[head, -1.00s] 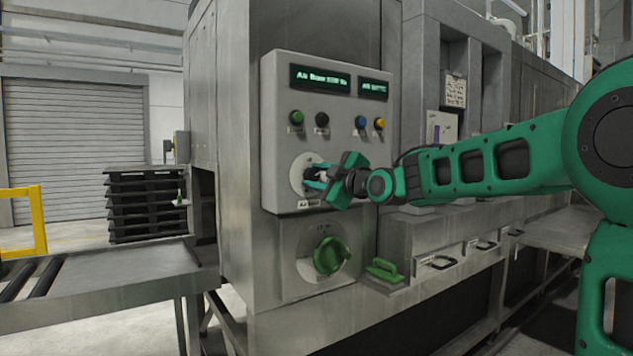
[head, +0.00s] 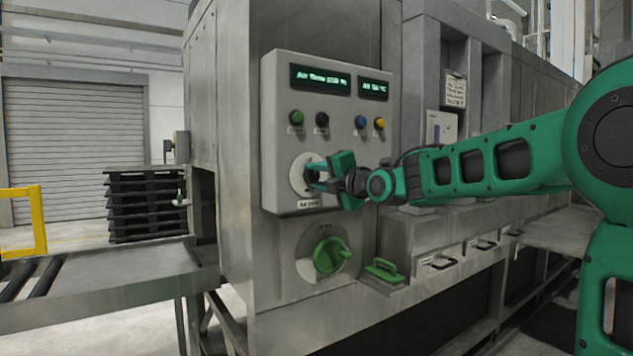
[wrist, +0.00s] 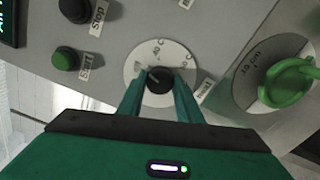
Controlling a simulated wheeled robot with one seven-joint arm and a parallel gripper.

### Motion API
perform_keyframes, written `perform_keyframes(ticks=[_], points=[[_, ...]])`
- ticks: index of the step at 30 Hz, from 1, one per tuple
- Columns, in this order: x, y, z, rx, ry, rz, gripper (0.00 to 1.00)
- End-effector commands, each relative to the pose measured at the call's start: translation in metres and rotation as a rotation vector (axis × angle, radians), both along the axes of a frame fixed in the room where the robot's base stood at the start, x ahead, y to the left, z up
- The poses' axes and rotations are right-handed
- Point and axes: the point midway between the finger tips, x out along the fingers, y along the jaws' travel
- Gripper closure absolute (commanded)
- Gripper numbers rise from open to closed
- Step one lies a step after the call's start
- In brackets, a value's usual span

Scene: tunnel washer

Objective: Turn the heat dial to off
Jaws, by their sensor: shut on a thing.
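The heat dial is a small black knob (wrist: 159,80) on a round white plate (wrist: 150,58) marked in °C, seen in the wrist view. In the head view its plate (head: 298,172) shows at the lower part of the grey control panel, with the knob mostly hidden by my fingers. My gripper (head: 317,176) is shut on the knob from the front. In the wrist view its two green fingers (wrist: 159,92) lie on either side of the knob. The dial's off mark cannot be read.
A large green knob (head: 331,254) marked in cm sits below the panel. Green, black, blue and yellow buttons (head: 361,122) and two displays (head: 320,78) are above. A green handle (head: 384,270) lies on a ledge to the lower right.

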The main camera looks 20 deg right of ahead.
Motion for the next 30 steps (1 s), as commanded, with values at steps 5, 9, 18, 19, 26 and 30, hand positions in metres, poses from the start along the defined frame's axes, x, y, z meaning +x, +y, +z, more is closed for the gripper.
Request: perform_keyframes(ticks=[5,9,18,19,26,30], points=[[0.0010,-0.0031,-0.0085,-0.119,-0.021,-0.005,0.90],[0.0010,-0.0031,-0.0086,-0.187,-0.043,-0.004,0.90],[0.0011,-0.0031,-0.0087,-0.261,-0.067,-0.003,0.90],[0.0011,-0.0031,-0.0087,-0.264,-0.068,-0.003,0.90],[0.0011,-0.0031,-0.0087,-0.270,-0.070,-0.003,0.90],[0.0011,-0.0031,-0.0088,-0.269,-0.069,-0.003,0.90]])
